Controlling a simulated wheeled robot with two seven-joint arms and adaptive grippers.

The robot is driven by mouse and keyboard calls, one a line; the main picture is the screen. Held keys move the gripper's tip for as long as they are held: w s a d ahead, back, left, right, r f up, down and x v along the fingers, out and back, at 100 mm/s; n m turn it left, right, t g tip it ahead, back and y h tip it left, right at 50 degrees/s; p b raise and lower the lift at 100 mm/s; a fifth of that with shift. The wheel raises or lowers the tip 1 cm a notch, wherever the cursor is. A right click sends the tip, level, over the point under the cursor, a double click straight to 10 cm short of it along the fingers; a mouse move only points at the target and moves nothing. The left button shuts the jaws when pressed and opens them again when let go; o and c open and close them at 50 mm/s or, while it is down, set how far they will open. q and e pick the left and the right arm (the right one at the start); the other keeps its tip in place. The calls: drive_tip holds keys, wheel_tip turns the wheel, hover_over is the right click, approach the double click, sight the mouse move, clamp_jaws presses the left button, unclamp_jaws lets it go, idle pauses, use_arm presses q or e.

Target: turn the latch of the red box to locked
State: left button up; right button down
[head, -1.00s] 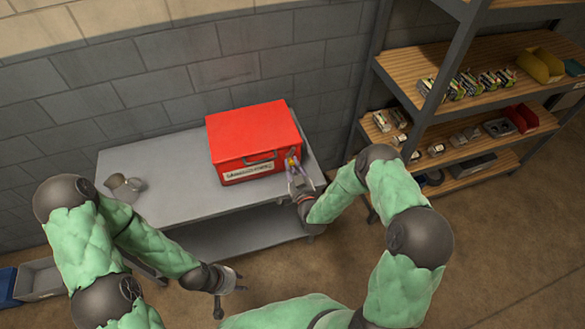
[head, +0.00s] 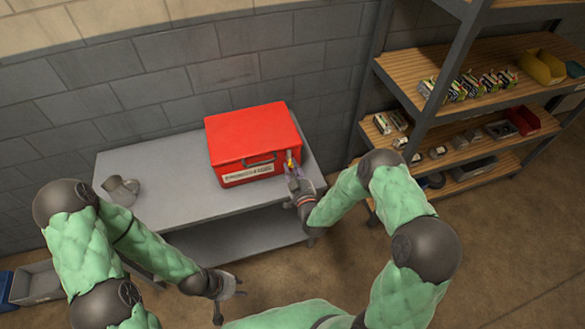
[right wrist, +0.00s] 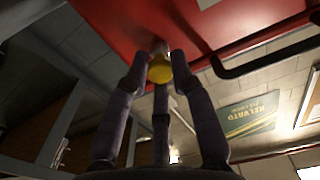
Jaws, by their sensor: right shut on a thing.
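The red box (head: 252,136) stands closed on the grey metal table, with a dark handle and a white label on its front. Its yellow latch (head: 290,165) is at the right end of the front face. My right gripper (head: 292,172) is at this latch; in the right wrist view its fingers are closed around the yellow latch knob (right wrist: 160,70), under the red face (right wrist: 200,22). The latch's exact angle is partly hidden by the fingers. My left gripper (head: 232,294) hangs in front of the table, away from the box, empty with its fingers apart.
A grey pipe fitting (head: 121,190) lies on the left of the table (head: 165,165). A shelf rack (head: 440,105) with small boxes and bins stands to the right. Grey and blue bins (head: 35,282) are on the floor at lower left.

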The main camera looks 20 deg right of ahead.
drive_tip(key=c, duration=1.1)
unclamp_jaws()
drive_tip(key=shift+o, duration=0.2)
drive_tip(key=s, duration=1.2)
drive_tip(key=shift+d, duration=0.2)
drive_tip(key=shift+f, duration=0.15)
drive_tip(key=s+a+f+m+g+y, duration=0.1)
drive_tip(key=s+a+f+g, duration=0.2)
drive_tip(key=s+f+g, duration=0.3)
drive_tip(key=s+a+f+m+g+y, duration=0.1)
drive_tip(key=s+a+f+g+y, duration=0.15)
drive_tip(key=f+g, duration=0.5)
drive_tip(key=s+a+m+g, duration=0.1)
drive_tip(key=s+g, duration=0.3)
drive_tip(key=s, duration=0.6)
drive_tip(key=shift+s+a+f, duration=0.35)
drive_tip(key=shift+a+f, duration=0.1)
drive_tip(key=shift+a, duration=0.35)
